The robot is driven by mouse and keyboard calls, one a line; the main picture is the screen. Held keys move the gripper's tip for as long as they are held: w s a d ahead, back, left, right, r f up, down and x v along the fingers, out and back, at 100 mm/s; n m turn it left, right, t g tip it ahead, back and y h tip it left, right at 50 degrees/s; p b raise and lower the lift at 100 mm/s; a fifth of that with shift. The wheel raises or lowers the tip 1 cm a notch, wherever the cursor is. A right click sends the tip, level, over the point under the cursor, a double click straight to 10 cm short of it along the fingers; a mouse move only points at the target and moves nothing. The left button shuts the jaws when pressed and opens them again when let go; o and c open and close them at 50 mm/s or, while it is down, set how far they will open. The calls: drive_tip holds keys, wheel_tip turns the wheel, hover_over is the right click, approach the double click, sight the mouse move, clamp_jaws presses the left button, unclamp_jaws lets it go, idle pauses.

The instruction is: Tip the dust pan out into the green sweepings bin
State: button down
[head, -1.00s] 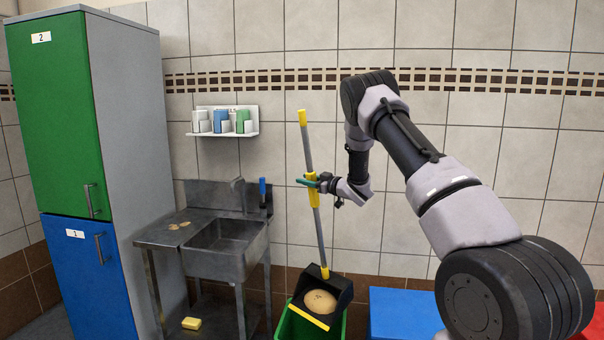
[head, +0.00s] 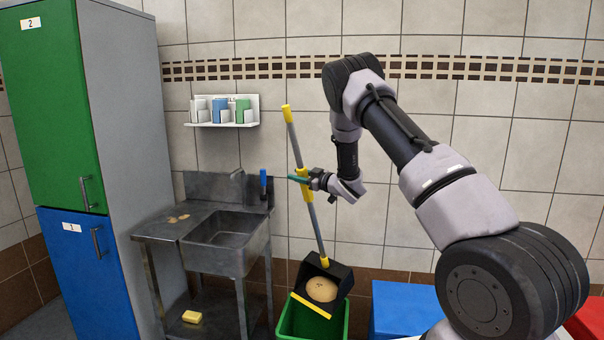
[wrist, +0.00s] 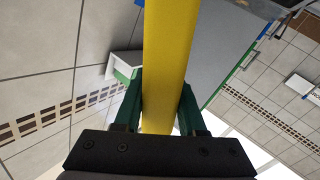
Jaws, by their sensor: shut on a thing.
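The dust pan (head: 336,275) is black with a yellow front lip and a long grey handle with yellow grips. A round tan thing lies in its pan. My gripper (head: 302,181) is shut on the yellow mid-grip of the handle, which also shows between the green fingers in the wrist view (wrist: 166,80). The handle leans, its top to the left. The pan is over the green sweepings bin (head: 338,328), its yellow lip tilted down to the right across the bin's opening. The pan hides part of the bin; I cannot tell whether they touch.
A blue bin (head: 397,308) stands right of the green bin, and a red one (head: 588,322) farther right. A steel sink (head: 225,240) stands to the left, with a yellow sponge (head: 192,316) on its lower shelf. The tiled wall is close behind.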

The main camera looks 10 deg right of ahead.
drive_tip(key=s+a+f+n, duration=0.4)
drive_tip(key=s+a+f, duration=0.6)
drive_tip(key=s+a, duration=0.3)
drive_tip(key=s+a+f+n, duration=0.4)
drive_tip(key=s+a+f, duration=0.7)
drive_tip(key=a, duration=0.5)
drive_tip(key=shift+s+f, duration=0.25)
drive_tip(key=shift+s, duration=0.85)
idle(1.0)
idle(1.2)
